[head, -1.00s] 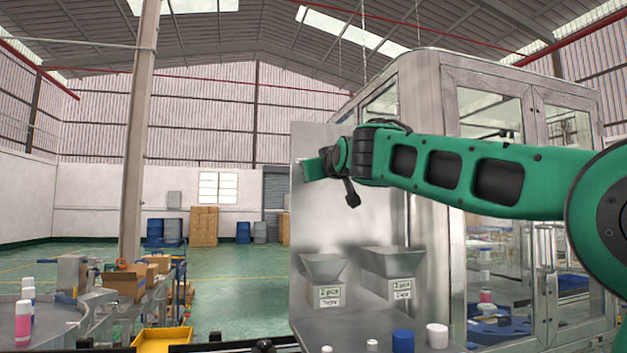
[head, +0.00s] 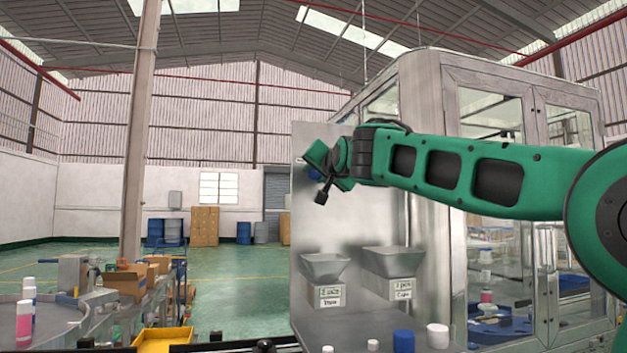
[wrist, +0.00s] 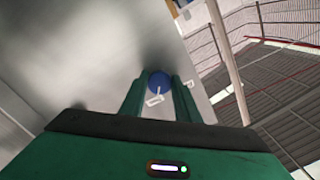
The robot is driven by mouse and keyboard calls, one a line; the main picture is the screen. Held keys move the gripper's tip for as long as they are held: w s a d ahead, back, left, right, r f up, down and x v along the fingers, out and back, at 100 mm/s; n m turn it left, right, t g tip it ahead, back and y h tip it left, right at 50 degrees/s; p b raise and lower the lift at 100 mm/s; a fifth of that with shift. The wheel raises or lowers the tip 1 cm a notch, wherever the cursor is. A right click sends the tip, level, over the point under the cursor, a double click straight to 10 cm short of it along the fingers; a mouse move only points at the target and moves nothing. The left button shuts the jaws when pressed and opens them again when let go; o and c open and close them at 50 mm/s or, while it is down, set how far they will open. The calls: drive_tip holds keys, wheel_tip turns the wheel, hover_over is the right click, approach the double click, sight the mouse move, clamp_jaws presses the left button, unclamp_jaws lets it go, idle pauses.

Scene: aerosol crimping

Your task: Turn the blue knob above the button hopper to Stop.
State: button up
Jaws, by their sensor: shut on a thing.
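The blue knob (wrist: 159,82) is on the metal panel, between the two green fingers of my gripper (wrist: 160,92) in the wrist view. The fingers are shut on the knob from both sides. White labels sit on the panel around the knob, too small to read. In the head view the knob (head: 314,174) shows as a small blue patch beside my gripper (head: 315,160), which is tilted at the panel's upper left. Below stand two metal hoppers; the left one (head: 324,267) and the right one (head: 394,260) carry paper labels that are hard to read.
The metal panel (head: 360,220) rises behind a ledge with blue and white caps (head: 403,341). A glass-walled machine (head: 490,100) stands to the right. A yellow tray (head: 165,340) and a cluttered bench are at lower left. Open floor lies left of the panel.

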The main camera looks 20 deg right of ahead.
drive_tip(key=shift+f+m, duration=0.25)
drive_tip(key=shift+m, duration=0.45)
drive_tip(key=o, duration=1)
drive_tip(key=shift+o, duration=0.2)
drive_tip(key=shift+r, duration=0.1)
drive_tip(key=shift+s+r, duration=0.1)
drive_tip(key=shift+s, duration=0.4)
drive_tip(key=s, duration=0.9)
drive_tip(key=shift+s, duration=0.3)
